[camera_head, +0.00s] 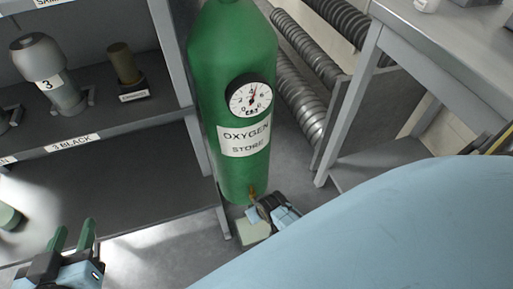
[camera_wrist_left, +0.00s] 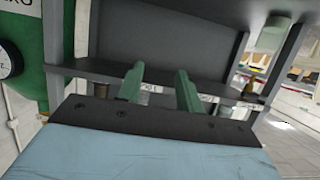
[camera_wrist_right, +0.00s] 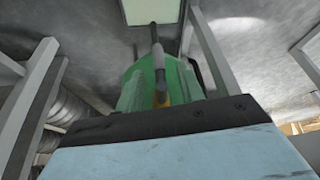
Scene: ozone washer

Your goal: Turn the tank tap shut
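The green oxygen tank (camera_head: 232,60) stands upright, with a round gauge on its front and an OXYGEN STORE label. Its brass tap (camera_head: 252,191) is low on the tank. My right gripper (camera_head: 262,207) is down at the tap, its fingers mostly hidden in the head view. In the right wrist view, a grey lever (camera_wrist_right: 158,62) with brass (camera_wrist_right: 162,97) at its base shows between the apparently spread green fingers; contact is unclear. My left gripper (camera_head: 74,236) is open and empty at the lower left; its two green fingers stand apart in the left wrist view (camera_wrist_left: 160,88).
A grey shelf unit (camera_head: 110,131) with labelled items stands left of the tank. Ribbed hoses (camera_head: 297,95) and a metal table (camera_head: 455,45) are to the right. A pale green pad (camera_head: 252,231) lies on the floor below the tap. My blue arm covers the lower right.

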